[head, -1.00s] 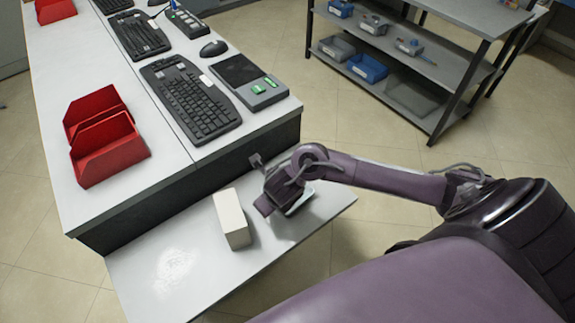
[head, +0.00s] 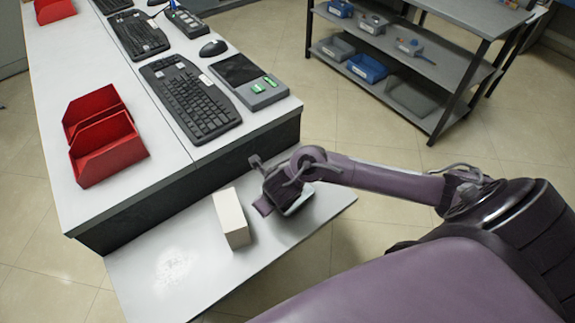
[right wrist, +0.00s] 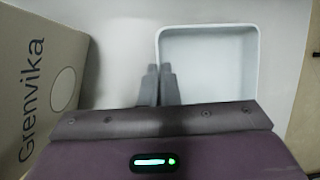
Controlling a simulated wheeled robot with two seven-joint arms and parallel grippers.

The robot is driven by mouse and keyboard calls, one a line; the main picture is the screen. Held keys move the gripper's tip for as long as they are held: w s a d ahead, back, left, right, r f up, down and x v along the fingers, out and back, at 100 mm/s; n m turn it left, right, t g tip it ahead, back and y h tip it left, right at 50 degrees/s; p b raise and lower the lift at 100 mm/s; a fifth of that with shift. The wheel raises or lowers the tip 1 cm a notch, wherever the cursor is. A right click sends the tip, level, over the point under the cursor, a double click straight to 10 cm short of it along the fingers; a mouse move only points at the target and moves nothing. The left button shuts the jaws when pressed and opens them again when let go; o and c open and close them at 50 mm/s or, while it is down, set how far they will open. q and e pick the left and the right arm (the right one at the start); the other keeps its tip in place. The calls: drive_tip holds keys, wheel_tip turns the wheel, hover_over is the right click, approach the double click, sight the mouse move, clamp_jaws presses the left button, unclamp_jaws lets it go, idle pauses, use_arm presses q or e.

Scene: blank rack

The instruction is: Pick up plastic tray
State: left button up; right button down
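The plastic tray (right wrist: 208,32) is a shallow, pale, square tray with rounded corners. In the right wrist view it is right of centre, and its near side is hidden behind my gripper body. In the head view only a pale part of it (head: 300,203) shows beside my right gripper (head: 264,207). In the right wrist view the fingers of my right gripper (right wrist: 160,85) are close together at the tray's left wall, one on each side, shut on it. Whether the tray touches the shelf is hard to tell. My left gripper is not in view.
A white box (head: 231,218), marked Grenvika in the right wrist view (right wrist: 40,80), stands left of the gripper on the low grey shelf (head: 150,275). Red bins (head: 110,150) and keyboards (head: 190,98) are on the higher counter. A rack (head: 420,65) stands beyond.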

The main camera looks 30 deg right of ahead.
wheel_tip(320, 180, up, 20)
drive_tip(key=p, duration=0.9)
